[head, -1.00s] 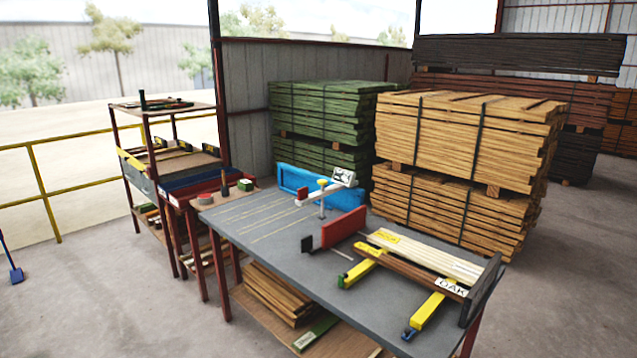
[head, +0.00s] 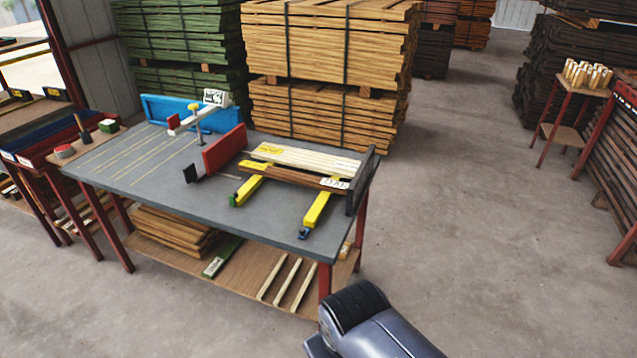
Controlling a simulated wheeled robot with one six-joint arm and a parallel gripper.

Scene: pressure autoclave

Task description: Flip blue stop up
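A small blue stop (head: 304,233) sits at the near end of the right yellow bar (head: 317,209), by the front edge of the grey workbench (head: 140,175). It looks low, at bar level; its exact tilt is too small to tell. A matching green stop (head: 233,201) is at the near end of the left yellow bar (head: 248,189). Light boards (head: 305,158) and a brown board labelled OAK lie across the bars. A dark grey part of my arm shows at the bottom, in front of the bench and apart from the stop. My gripper's fingers do not show.
A red block (head: 224,149), a clamp arm and a blue fence (head: 185,115) stand on the bench's left half. A dark upright plate (head: 361,181) closes its right end. Lumber stacks (head: 325,60) stand behind. Open concrete floor (head: 460,200) lies to the right.

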